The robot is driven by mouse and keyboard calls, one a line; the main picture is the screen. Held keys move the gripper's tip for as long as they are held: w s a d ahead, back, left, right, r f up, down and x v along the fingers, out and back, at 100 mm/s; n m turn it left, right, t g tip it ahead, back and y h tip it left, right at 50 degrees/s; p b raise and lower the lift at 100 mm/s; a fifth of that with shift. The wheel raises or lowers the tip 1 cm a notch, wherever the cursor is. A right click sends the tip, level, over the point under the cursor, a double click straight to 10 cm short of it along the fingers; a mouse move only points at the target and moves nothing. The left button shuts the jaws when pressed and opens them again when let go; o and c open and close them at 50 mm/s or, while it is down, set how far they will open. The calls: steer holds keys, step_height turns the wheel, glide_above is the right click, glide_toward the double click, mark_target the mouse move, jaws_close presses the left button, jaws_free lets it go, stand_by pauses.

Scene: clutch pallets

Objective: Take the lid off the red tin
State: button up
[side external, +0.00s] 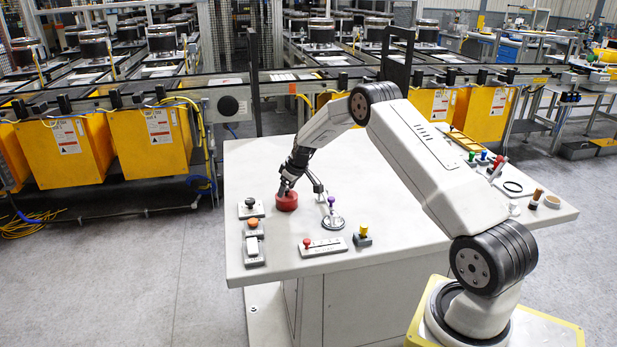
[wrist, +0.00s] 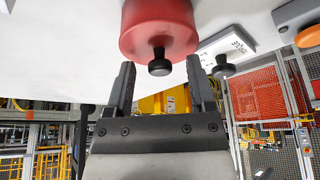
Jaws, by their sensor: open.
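The red tin (side external: 287,203) stands on the white table near its far left part. In the wrist view the red tin (wrist: 158,28) shows at the top, its lid carrying a black knob (wrist: 159,66). The seam between lid and tin is not clear. My gripper (side external: 285,186) is just above the tin in the side view, and its tips hide the knob there. In the wrist view my gripper (wrist: 160,70) is open, with one finger to each side of the knob and a gap on both sides. It holds nothing.
A box with a black knob (side external: 250,208), a box with an orange knob (side external: 253,225) and a switch box (side external: 253,248) stand left of the tin. A purple-knobbed round piece (side external: 333,218) is to its right. A red-knobbed plate (side external: 323,247) lies in front. The table's middle is clear.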

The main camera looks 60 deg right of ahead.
jaws_close()
steer(key=shift+r, duration=0.1)
stand_by(0.3)
steer(key=shift+r, duration=0.45)
steer(key=s+a+r, duration=0.2)
steer(key=s+r, duration=0.4)
steer(key=s+a+r, duration=0.3)
steer(key=s+r, duration=0.3)
steer(key=s, duration=0.1)
steer(key=shift+a, duration=0.35)
stand_by(0.4)
